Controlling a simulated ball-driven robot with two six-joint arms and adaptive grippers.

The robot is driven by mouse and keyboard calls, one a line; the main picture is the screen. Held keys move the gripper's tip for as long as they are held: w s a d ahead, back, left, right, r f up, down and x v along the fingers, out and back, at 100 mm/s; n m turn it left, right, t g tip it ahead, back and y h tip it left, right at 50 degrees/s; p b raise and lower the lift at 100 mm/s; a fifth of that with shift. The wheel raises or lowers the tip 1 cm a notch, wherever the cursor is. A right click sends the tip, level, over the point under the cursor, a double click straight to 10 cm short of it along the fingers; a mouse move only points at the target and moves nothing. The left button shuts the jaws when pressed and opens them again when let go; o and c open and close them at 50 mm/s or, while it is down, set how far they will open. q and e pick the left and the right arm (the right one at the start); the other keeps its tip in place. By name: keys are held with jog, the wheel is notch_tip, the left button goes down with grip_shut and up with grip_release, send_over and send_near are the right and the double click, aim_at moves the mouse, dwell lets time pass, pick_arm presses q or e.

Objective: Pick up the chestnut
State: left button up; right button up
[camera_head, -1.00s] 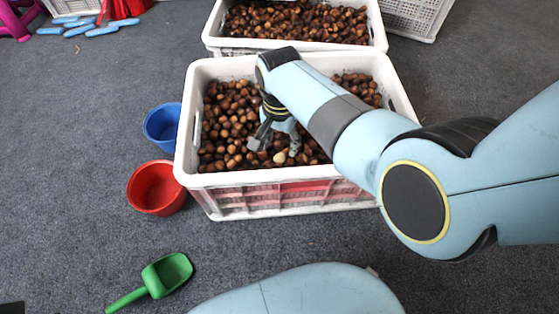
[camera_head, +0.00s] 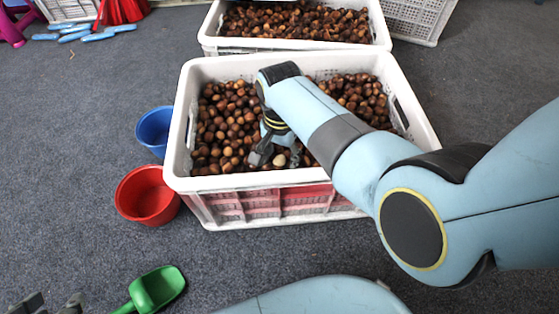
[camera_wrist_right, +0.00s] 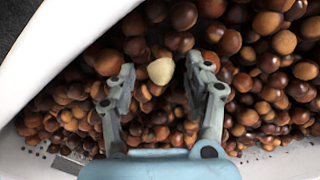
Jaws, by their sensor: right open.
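Many brown chestnuts (camera_head: 222,122) fill the near white crate (camera_head: 126,0). One pale, cream-coloured chestnut (camera_wrist_right: 160,72) lies among them near the crate's near wall; it also shows in the head view (camera_head: 280,160). My right gripper (camera_wrist_right: 160,66) reaches down into the crate, open, with one finger on each side of the pale chestnut and nothing held. It also shows in the head view (camera_head: 276,156), partly behind my right arm. Tips of my left gripper (camera_head: 54,302) show at the bottom left edge; most of it is cut off.
A second chestnut crate (camera_head: 207,32) stands behind. A blue bowl (camera_head: 153,130) and a red bowl (camera_head: 146,196) sit left of the near crate. A green scoop (camera_head: 156,288) lies in front on the grey carpet. The crate wall (camera_wrist_right: 75,28) is close to the right gripper.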

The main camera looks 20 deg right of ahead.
jog(key=c, duration=0.8)
jog(key=shift+r, duration=0.15)
